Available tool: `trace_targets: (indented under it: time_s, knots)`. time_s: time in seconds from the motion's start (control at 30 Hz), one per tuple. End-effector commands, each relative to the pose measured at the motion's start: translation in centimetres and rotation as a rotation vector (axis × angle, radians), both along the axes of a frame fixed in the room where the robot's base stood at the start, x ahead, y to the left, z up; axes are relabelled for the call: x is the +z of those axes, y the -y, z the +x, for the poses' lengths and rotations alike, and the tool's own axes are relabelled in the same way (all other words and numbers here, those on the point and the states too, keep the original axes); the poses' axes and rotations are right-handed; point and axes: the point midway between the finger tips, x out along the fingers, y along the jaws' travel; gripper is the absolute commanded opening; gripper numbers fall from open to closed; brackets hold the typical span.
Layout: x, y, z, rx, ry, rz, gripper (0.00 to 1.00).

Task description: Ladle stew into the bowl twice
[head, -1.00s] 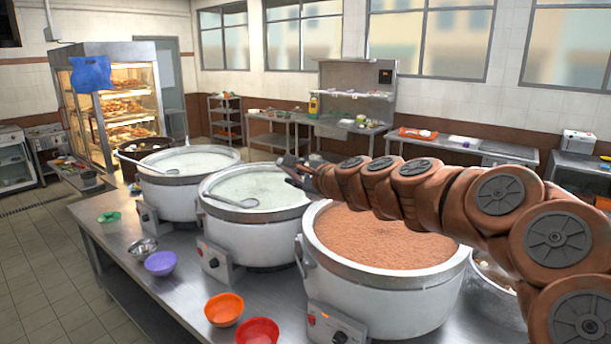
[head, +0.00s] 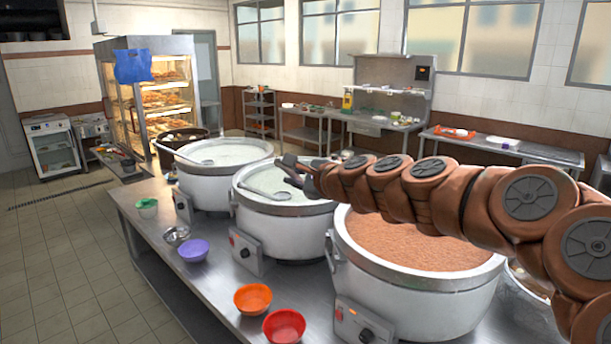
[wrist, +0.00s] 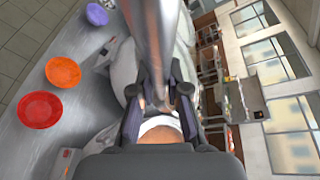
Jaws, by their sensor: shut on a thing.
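A large white pot (head: 415,302) holds brown stew (head: 400,243) at the front right in the head view. My gripper (head: 291,172) is raised above the middle pot; my arm passes over the stew pot. In the wrist view my gripper (wrist: 160,100) is shut on a metal shaft, seemingly a ladle handle (wrist: 152,40). Its bowl end cannot be made out, so I cannot tell whether it holds stew. An orange bowl (head: 253,299), a red bowl (head: 284,326) and a purple bowl (head: 193,250) stand on the counter left of the pots.
The middle pot (head: 285,225) and far pot (head: 215,188) hold pale congee, each with a ladle in it. A metal bowl (head: 176,236) and a green bowl (head: 147,205) stand farther back on the steel counter (head: 215,290). The tiled floor (head: 80,270) at left is clear.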

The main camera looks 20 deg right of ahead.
Motion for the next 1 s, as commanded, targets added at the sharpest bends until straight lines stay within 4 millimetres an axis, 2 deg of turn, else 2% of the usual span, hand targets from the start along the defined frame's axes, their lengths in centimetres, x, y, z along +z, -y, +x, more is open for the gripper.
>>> trace_targets:
  time_s: [1.0]
  knots:
    - [0.0,-9.1,-0.7,0.137,-0.004,-0.005,0.0]
